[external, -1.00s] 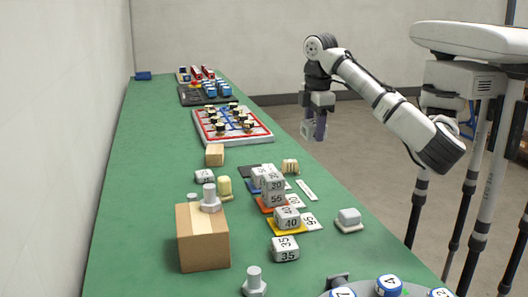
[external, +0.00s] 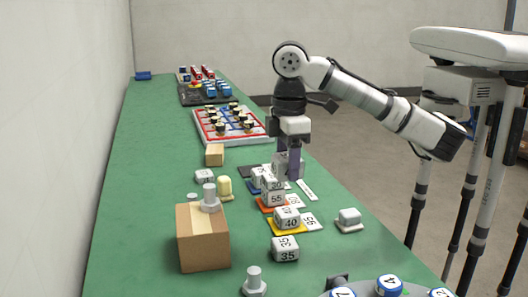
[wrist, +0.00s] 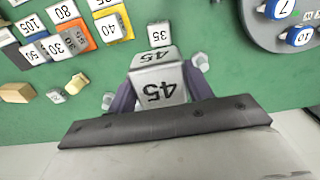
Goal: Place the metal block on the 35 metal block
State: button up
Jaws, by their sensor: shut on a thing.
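My gripper (external: 289,172) is shut on a grey-white metal block marked 45 (wrist: 160,85), with a dark finger on each side of it. The metal block marked 35 (external: 285,249) sits on the green table in front of the yellow card, with nothing on top. In the wrist view the 35 block (wrist: 159,36) appears just above the held block. The two look apart.
Number blocks stand on coloured cards; the yellow card (external: 273,226) carries a block marked 40 (external: 287,217). A cardboard box (external: 203,250) stands left of the 35 block. A pale block on a base (external: 348,219) is to the right. A bolt (external: 254,283) and turntable are nearer.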

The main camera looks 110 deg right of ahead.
aim_at(285, 242)
notch_tip(285, 242, down, 17)
jog(key=shift+r+p, duration=0.2)
jog(key=shift+p, duration=0.35)
jog(key=shift+f, duration=0.1)
jog(key=o, duration=1.2)
notch_tip(285, 242, up, 12)
jog(key=shift+r+b, duration=0.1)
jog(key=shift+b, duration=0.45)
